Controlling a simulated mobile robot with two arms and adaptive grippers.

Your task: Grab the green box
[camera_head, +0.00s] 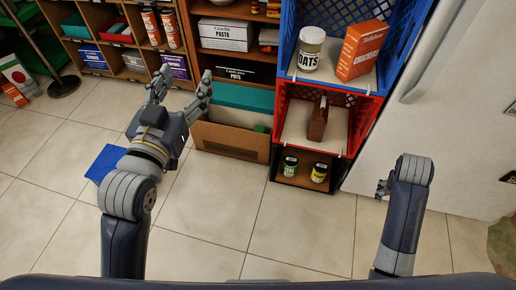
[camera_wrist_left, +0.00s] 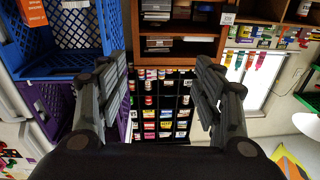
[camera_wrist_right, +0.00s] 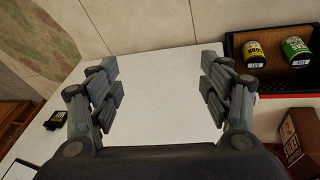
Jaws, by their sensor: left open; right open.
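In the head view a teal-green box (camera_head: 243,97) sits in the bottom of the middle shelf, behind a cardboard front (camera_head: 232,140). A small bright green piece (camera_head: 261,129) shows at its right; I cannot tell which is the green box. My left gripper (camera_head: 182,88) is open and empty, in front of the shelves and left of the teal-green box. Its spread fingers also show in the left wrist view (camera_wrist_left: 160,82). My right gripper (camera_wrist_right: 160,72) is open and empty before a white surface; in the head view its wrist mostly hides it.
A crate stack stands right of the shelf: blue crate (camera_head: 283,72), red crate (camera_head: 279,112), and a dark lower one with two jars. A white fridge (camera_head: 410,135) is farther right. A blue box (camera_head: 105,163) lies on the floor beside my left arm. Tiled floor is clear ahead.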

